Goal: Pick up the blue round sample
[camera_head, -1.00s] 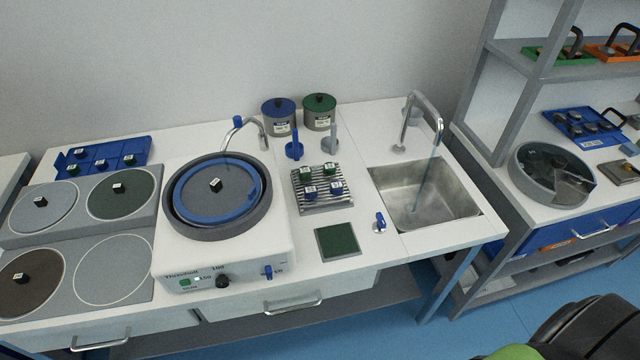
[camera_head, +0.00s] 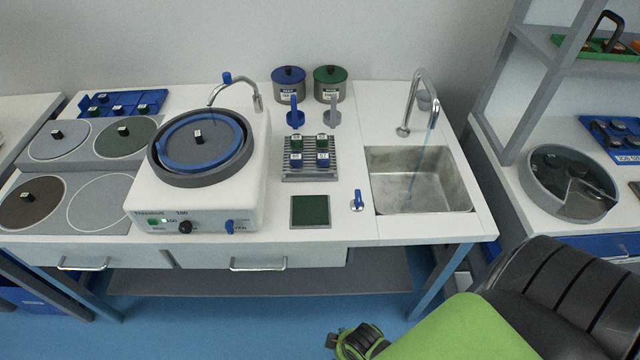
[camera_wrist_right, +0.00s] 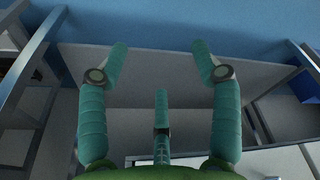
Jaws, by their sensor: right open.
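A small slatted rack (camera_head: 310,174) stands on the bench between the polishing machine and the sink. My left gripper is not seen.
The polishing machine (camera_head: 200,205) stands left of the rack, and the sink (camera_head: 420,203) lies right. Blue and green pots (camera_head: 330,85) stand behind. A blue tray (camera_head: 140,103) is back left.

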